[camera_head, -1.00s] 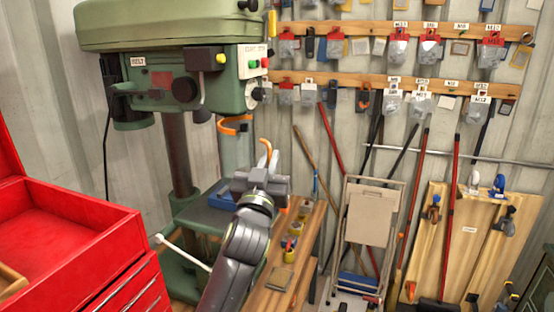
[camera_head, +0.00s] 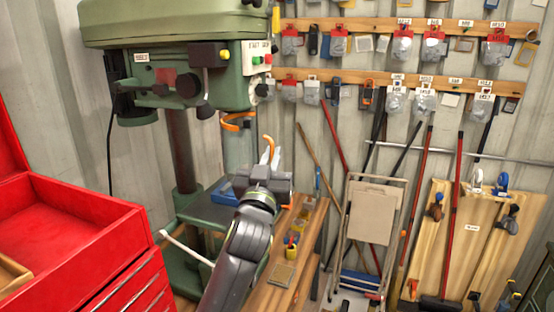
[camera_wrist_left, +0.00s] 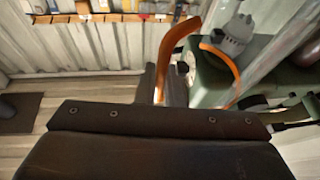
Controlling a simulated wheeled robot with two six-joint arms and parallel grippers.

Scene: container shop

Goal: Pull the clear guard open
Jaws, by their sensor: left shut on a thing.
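The clear guard (camera_head: 237,150) hangs under the drill press head, with a curved orange band (camera_head: 232,122) at its top. An orange strip, which looks like the guard's handle (camera_head: 268,142), stands up at my left gripper (camera_head: 270,156). In the left wrist view this orange strip (camera_wrist_left: 174,45) rises from between the fingers, and the gripper (camera_wrist_left: 172,90) is shut on it. The curved orange band (camera_wrist_left: 222,66) also shows there, beside the see-through panel. The gripper body hides the lower end of the strip. My right gripper is not in view.
The green drill press (camera_head: 180,75) stands behind, with its table (camera_head: 205,212) below. A red tool chest (camera_head: 75,220) is at the left. A narrow wooden bench (camera_head: 300,245) with small containers lies below and right of my gripper. A folded chair (camera_head: 365,225) stands further right.

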